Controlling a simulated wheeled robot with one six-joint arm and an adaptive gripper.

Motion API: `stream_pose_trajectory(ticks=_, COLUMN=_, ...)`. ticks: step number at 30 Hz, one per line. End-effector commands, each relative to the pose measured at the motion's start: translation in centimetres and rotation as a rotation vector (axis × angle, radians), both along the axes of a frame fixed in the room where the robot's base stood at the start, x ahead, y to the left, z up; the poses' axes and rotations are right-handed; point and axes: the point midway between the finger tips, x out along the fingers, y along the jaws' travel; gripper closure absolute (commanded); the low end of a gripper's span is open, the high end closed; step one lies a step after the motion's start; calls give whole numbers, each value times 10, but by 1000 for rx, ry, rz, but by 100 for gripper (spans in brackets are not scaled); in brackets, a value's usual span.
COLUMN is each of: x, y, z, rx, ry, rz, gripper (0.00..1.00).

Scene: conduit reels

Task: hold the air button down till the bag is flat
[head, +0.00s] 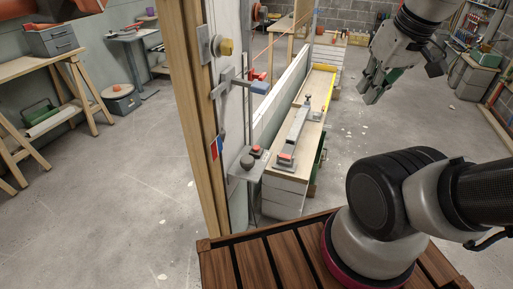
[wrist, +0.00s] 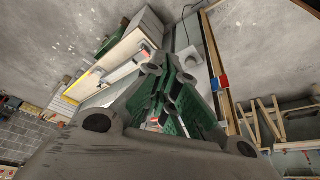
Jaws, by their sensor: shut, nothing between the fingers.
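A small red button (head: 257,151) sits on a grey bracket beside the wooden post, next to a dark round knob (head: 247,162). Another red part (head: 286,157) is at the near end of a long grey tool on the bench. I cannot tell which of these is the air button. I cannot make out a bag in either view. My gripper (head: 371,91) is high at the upper right, apart from the bracket and the bench, touching nothing. It is shut and empty; its green-padded fingers (wrist: 172,95) fill the middle of the wrist view.
The wooden post (head: 186,100) stands left of a long narrow bench (head: 316,105). A slatted wooden deck (head: 240,270) is in front. Open concrete floor lies left and right.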

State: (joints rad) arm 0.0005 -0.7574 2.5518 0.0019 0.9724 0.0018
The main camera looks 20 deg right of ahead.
Motion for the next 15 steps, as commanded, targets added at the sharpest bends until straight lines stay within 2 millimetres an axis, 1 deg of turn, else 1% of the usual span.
stream_pose_trajectory(ticks=5, x=0, y=1, z=-1, rx=0, ry=4, rz=3, gripper=100)
stream_pose_trajectory(ticks=8, x=3, y=1, z=-7, rx=0, ry=35, rz=6, gripper=100)
stream_pose_trajectory(ticks=11, x=7, y=3, z=-21, rx=-1, ry=106, rz=14, gripper=100)
stream_pose_trajectory(ticks=15, x=18, y=4, z=-50, rx=-9, ry=251, rz=27, gripper=100)
